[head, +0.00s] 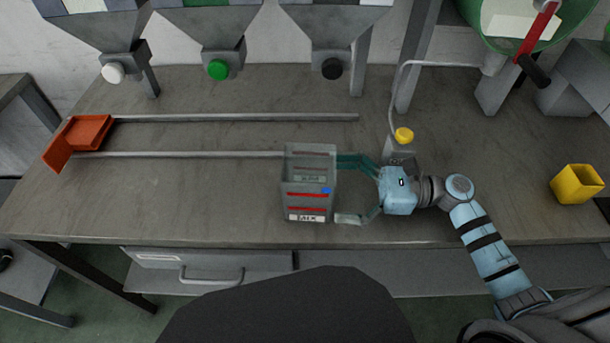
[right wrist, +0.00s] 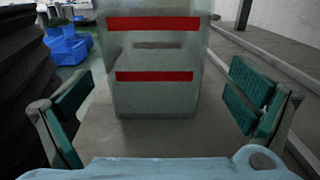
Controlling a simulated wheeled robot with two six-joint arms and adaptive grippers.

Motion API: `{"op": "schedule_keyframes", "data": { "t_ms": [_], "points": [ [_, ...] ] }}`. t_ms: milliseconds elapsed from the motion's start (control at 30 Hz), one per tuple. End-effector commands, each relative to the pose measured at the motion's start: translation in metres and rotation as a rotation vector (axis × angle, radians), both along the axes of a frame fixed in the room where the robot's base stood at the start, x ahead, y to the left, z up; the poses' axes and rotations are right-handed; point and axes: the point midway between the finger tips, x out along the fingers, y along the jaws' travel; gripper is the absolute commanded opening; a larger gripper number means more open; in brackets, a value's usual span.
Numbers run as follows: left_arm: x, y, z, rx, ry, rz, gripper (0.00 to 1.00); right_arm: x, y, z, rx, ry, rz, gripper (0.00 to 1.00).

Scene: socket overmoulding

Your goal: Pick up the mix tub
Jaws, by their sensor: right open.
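A grey translucent tub (head: 308,180) with red bands, a blue patch and a white label at its base stands upright on the bench, near the front edge. In the right wrist view the tub (right wrist: 152,95) stands straight ahead, centred between the spread fingers of the gripper (right wrist: 155,108), with gaps on both sides. My left gripper is not in view.
The bench (head: 210,200) is clear left of the tub. Two rails (head: 230,118) run behind it to an orange tray (head: 88,131). Hoppers (head: 206,30) hang at the back. A yellow cup (head: 577,184) stands far right.

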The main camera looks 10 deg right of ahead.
Motion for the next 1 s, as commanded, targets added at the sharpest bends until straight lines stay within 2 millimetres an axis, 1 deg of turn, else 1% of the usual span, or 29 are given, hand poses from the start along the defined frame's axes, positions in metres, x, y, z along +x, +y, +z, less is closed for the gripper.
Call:
{"op": "schedule_keyframes", "data": {
  "t_ms": [133, 300, 400, 533, 567, 600, 867, 900, 1000],
  "points": [
    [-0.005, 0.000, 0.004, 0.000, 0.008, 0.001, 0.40, 0.006, 0.021, 0.002, 0.004, -0.001, -0.002, 1.00],
    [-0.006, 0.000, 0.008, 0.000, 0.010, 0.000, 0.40, 0.016, 0.052, 0.002, 0.004, -0.001, -0.002, 1.00],
    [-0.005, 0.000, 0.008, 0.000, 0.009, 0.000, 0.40, 0.018, 0.058, 0.001, 0.000, 0.000, -0.001, 1.00],
    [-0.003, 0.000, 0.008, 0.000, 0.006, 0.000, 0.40, 0.018, 0.058, 0.000, -0.001, 0.000, 0.000, 1.00],
    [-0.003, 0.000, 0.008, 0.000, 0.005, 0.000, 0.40, 0.018, 0.058, 0.000, -0.001, 0.000, 0.000, 0.98],
    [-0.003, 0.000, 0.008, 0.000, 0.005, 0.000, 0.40, 0.018, 0.058, 0.000, -0.001, 0.000, 0.000, 0.92],
    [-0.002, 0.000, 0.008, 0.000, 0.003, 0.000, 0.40, 0.018, 0.059, 0.000, 0.000, 0.001, 0.001, 0.50],
    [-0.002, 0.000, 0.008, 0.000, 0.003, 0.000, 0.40, 0.018, 0.059, 0.000, 0.000, 0.001, 0.001, 0.48],
    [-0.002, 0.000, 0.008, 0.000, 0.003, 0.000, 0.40, 0.018, 0.059, 0.001, 0.000, 0.001, 0.001, 0.47]
  ]
}}
